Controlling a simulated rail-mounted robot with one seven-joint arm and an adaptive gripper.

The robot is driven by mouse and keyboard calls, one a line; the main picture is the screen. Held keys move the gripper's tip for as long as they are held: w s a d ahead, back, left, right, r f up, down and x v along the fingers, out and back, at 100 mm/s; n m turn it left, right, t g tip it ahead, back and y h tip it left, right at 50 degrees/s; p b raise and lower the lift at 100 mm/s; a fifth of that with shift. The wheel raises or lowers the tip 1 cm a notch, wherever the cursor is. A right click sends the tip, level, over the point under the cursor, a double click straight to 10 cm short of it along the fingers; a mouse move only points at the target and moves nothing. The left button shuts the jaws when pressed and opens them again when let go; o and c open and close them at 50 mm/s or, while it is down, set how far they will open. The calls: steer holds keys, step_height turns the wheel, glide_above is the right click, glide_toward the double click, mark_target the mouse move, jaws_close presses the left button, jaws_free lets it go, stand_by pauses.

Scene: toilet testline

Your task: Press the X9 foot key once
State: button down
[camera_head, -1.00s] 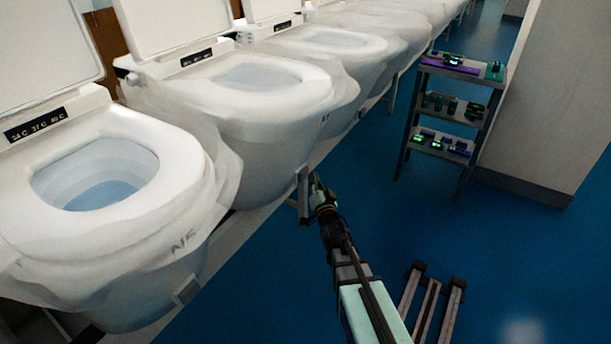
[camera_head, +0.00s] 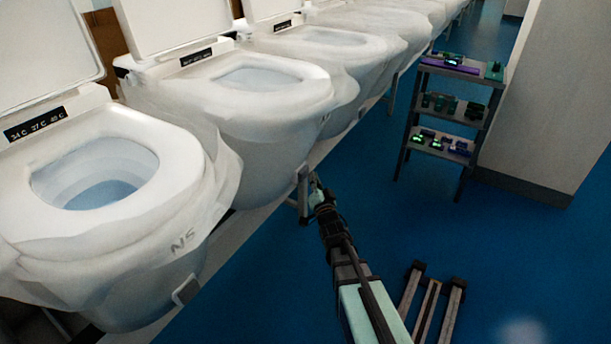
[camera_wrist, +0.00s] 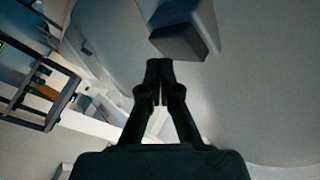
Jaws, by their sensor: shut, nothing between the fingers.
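My gripper (camera_head: 314,182) is low beside the second toilet (camera_head: 255,150). In the wrist view its fingers (camera_wrist: 158,68) are together with nothing between them. A grey block-like foot key (camera_wrist: 180,40) on the white toilet body is just beyond the fingertips; I cannot tell whether they touch. In the head view, a small grey part, likely this key (camera_head: 303,172), is at the toilet's lower front, beside the fingertips. No X9 label is readable.
More toilets run in a row toward the back. A shelf rack (camera_head: 440,115) with small electronic parts stands at right, beside a pale wall block (camera_head: 550,110). A metal frame (camera_head: 432,305) lies low at front right. The blue floor (camera_head: 400,225) between is clear.

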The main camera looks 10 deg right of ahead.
steer(key=shift+w+a, duration=0.2)
steer(key=shift+w+a+b, duration=0.3)
steer(key=shift+a+b, duration=0.05)
steer(key=shift+b, duration=0.1)
stand_by(0.8)
steer(key=shift+s+d, duration=0.6)
steer(key=shift+d, duration=0.05)
stand_by(0.4)
steer(key=s+d, duration=0.1)
steer(key=d, duration=0.1)
steer(key=s+d+p, duration=0.1)
steer(key=s+d, duration=0.1)
stand_by(0.4)
stand_by(0.7)
